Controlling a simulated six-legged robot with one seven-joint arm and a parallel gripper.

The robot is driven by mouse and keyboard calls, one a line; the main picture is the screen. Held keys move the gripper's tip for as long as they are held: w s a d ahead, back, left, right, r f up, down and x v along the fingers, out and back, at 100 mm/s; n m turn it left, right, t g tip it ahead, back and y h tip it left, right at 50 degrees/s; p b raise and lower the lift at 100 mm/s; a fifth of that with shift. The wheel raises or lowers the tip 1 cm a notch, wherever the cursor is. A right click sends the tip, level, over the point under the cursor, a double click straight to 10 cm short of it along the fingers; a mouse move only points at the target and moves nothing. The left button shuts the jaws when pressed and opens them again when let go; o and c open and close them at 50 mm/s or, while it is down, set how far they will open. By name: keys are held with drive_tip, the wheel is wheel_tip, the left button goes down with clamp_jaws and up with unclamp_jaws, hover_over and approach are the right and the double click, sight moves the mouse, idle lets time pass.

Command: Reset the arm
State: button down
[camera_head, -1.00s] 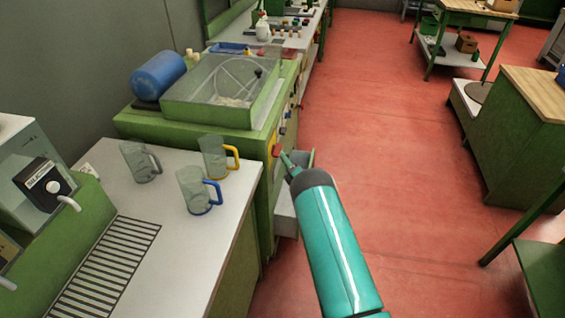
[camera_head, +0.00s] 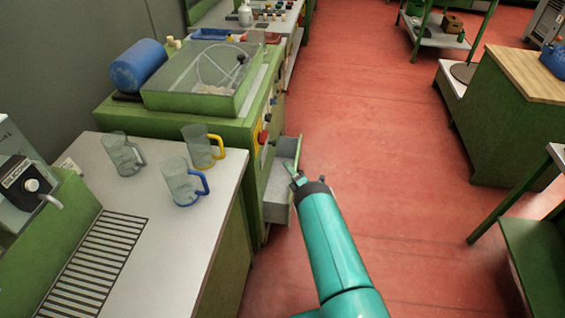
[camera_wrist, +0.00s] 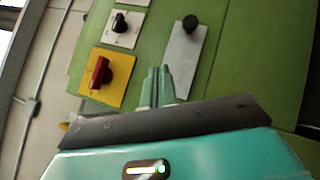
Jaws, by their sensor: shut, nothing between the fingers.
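My teal arm reaches up from the bottom of the head view. My gripper (camera_head: 294,173) is at its end, in front of the open grey drawer (camera_head: 280,205) on the side of the green machine (camera_head: 180,120). In the wrist view my gripper's fingers (camera_wrist: 158,72) are together with nothing between them. Beyond them is the green panel with a red knob on a yellow plate (camera_wrist: 107,88), a black knob on a white plate (camera_wrist: 122,32) and a black knob on a grey plate (camera_wrist: 185,55). The fingers appear apart from the knobs.
Three glass mugs, with a grey handle (camera_head: 122,155), a yellow handle (camera_head: 202,148) and a blue handle (camera_head: 183,182), stand on the white counter (camera_head: 215,215) at left. A blue drum (camera_head: 138,66) lies on the machine. The red floor (camera_head: 370,130) at right is open.

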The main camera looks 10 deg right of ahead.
idle(0.5)
drive_tip(key=w+d+r+m+h, duration=0.3)
drive_tip(key=w+r+m+h, duration=0.1)
drive_tip(key=r, duration=0.6)
drive_tip(key=w+d+r+m+h, duration=0.2)
drive_tip(key=w+r+m+h, duration=0.25)
drive_tip(key=r, duration=0.65)
drive_tip(key=s+r+m+g+h, duration=0.15)
drive_tip(key=s+r+m, duration=0.25)
drive_tip(key=r, duration=0.5)
drive_tip(key=s+r+m+g+h, duration=0.1)
drive_tip(key=s+r+m+g, duration=0.3)
drive_tip(key=r, duration=0.5)
drive_tip(key=s+a+r+m+g, duration=0.2)
drive_tip(key=s+a+r+m, duration=0.15)
drive_tip(key=s, duration=0.65)
drive_tip(key=s+a+r+m+g, duration=0.25)
drive_tip(key=s+r, duration=0.25)
drive_tip(key=s, duration=0.5)
drive_tip(key=s+a+f+m+g, duration=0.1)
drive_tip(key=s+a+m+g, duration=0.1)
drive_tip(key=s, duration=1.1)
drive_tip(key=s+a+f+m+g+y, duration=0.1)
drive_tip(key=s+a+f+m+g, duration=0.1)
drive_tip(key=s, duration=1.2)
drive_tip(key=shift+s+a+f+m, duration=0.25)
drive_tip(key=shift+a+m, duration=0.1)
drive_tip(key=shift+a, duration=0.15)
